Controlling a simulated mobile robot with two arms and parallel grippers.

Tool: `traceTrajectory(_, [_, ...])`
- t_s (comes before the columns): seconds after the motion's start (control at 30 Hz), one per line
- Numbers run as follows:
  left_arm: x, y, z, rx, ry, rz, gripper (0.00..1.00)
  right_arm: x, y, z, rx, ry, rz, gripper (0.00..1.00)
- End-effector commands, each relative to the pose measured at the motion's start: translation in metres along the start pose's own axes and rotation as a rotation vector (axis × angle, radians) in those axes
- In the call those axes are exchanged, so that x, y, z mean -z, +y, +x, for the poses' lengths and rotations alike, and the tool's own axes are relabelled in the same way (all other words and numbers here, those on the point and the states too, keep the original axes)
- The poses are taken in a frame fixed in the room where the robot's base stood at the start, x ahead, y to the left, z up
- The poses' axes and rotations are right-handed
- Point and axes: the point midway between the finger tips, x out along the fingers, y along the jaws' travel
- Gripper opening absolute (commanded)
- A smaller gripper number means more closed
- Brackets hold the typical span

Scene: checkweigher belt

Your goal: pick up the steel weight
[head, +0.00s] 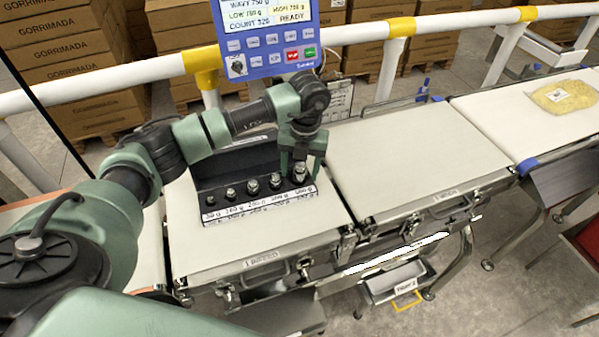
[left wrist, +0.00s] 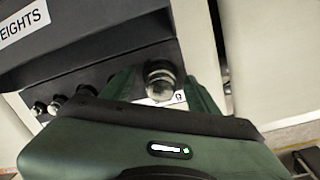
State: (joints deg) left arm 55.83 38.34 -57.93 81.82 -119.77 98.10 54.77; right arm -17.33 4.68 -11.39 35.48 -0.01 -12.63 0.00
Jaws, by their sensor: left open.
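A row of steel weights stands in a black weight box (head: 217,170) on the left belt section, with white labels along its front. The steel weight at the right end (head: 300,174) is the largest. My left gripper (head: 301,165) points down over it, with a finger on either side. In the left wrist view the steel weight (left wrist: 162,84) sits between the open fingers (left wrist: 163,90). Whether the fingers touch it I cannot tell. Smaller weights (left wrist: 55,104) show to the left. My right gripper is not in view.
A blue display (head: 268,40) stands behind the belt near my left wrist. A white rail (head: 355,32) with yellow joints runs along the back. The middle belt section (head: 410,155) is clear. A yellow bag (head: 563,97) lies on the far right belt.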

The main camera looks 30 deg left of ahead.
Motion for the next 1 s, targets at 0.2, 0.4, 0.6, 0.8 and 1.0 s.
traceTrajectory(0.2, [0.0,-0.001,0.0,0.001,0.0,0.001,0.18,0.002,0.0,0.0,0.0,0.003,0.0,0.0])
traceTrajectory(0.4, [0.0,-0.001,-0.001,0.001,0.0,0.001,0.0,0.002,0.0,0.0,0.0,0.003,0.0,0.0])
traceTrajectory(0.6, [-0.001,-0.001,-0.002,0.003,-0.002,0.001,0.0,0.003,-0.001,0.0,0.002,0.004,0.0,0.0])
traceTrajectory(0.8, [-0.001,-0.001,-0.009,0.004,-0.004,0.001,0.0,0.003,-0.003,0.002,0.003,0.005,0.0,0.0])
traceTrajectory(1.0, [-0.001,0.001,-0.034,0.004,-0.006,0.002,0.0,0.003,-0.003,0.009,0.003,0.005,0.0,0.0])
